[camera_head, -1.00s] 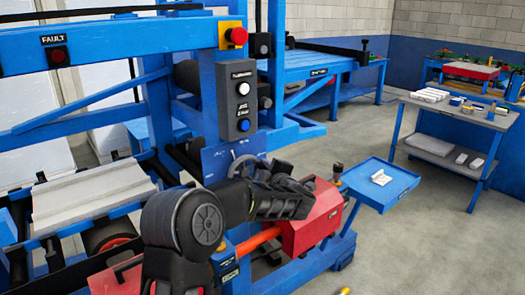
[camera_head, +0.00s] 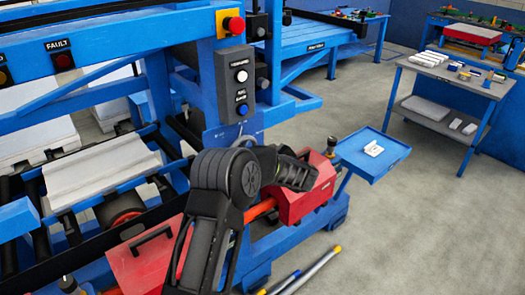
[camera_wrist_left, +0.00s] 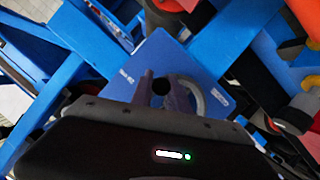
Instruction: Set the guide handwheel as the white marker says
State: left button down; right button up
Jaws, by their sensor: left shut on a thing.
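The guide handwheel is a grey ring (camera_wrist_left: 197,91) in front of a blue plate (camera_wrist_left: 175,62) in the left wrist view. A round black knob (camera_wrist_left: 160,87) shows beside the ring's left part. My left gripper (camera_wrist_left: 163,96) has its two fingers on either side of this knob, shut on it. In the head view only a bit of the wheel's rim (camera_head: 246,139) shows; my arm covers the rest and the gripper's fingertips. Small white lettering sits on the plate, too blurred to read. I cannot make out the white marker. My right gripper is not in view.
A grey button box (camera_head: 236,85) and a red emergency button (camera_head: 236,25) are on the blue frame above the wheel. A red box (camera_head: 300,200) and a blue tray (camera_head: 372,152) lie to the right. Open floor lies beyond, before a grey-topped bench (camera_head: 455,76).

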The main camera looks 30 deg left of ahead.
pick_arm(q)
jog(key=shift+f, duration=0.15)
jog(key=c, duration=1.3)
grip_release()
jog(key=b+v, duration=0.2)
jog(key=v, duration=0.6)
jog(key=shift+a, duration=0.1)
